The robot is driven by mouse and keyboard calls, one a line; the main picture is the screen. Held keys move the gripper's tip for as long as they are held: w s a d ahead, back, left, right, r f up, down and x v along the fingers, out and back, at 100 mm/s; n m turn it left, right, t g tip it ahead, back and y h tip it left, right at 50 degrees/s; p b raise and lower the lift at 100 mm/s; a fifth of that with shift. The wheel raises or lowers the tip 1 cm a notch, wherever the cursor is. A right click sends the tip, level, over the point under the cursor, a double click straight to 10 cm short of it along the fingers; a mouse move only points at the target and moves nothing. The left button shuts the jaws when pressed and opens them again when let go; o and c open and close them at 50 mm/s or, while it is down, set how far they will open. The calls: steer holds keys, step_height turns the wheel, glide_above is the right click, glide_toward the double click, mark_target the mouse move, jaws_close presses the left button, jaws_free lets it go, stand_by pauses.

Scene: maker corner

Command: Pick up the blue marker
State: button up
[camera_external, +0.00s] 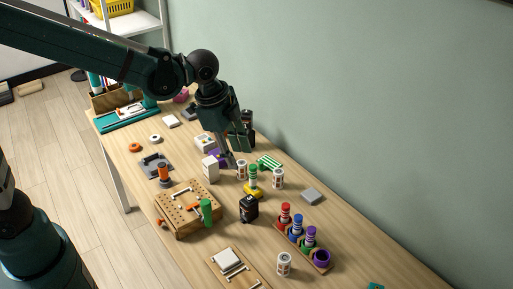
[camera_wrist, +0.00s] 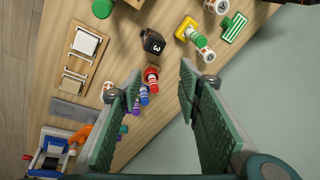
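The blue marker (camera_external: 296,226) stands in a wooden rack (camera_external: 322,267) on the table, between a red marker (camera_external: 285,214) and a green one (camera_external: 309,238). In the wrist view the blue marker (camera_wrist: 144,96) shows beside the left finger, just below the red marker (camera_wrist: 152,74). The left finger hides part of the rack. My gripper (camera_external: 231,158) is above the table, up and left of the rack and apart from it. In the wrist view my gripper (camera_wrist: 160,74) is open and empty.
A pegboard (camera_external: 184,211) with a green cylinder (camera_external: 206,211) is left. A grey block (camera_external: 312,195) lies near the wall. Table right of the rack looks mostly clear.

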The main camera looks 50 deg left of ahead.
steer(key=w+d+f+m+g+p, duration=0.1)
steer(key=w+d+f+m+p, duration=0.3)
steer(key=w+d, duration=0.4)
steer(key=m+g+p, duration=0.2)
steer(key=m, duration=0.2)
glide_above(299, 216)
steer(key=shift+y, duration=0.4)
steer(key=f, duration=0.7)
steer(key=shift+s+a+f, duration=0.15)
steer(key=shift+a+f, duration=0.2)
steer(key=shift+a, duration=0.05)
steer(key=shift+d+f, duration=0.4)
steer(key=shift+f, duration=0.1)
steer(key=shift+f, duration=1.3)
steer(key=shift+f, duration=2.55)
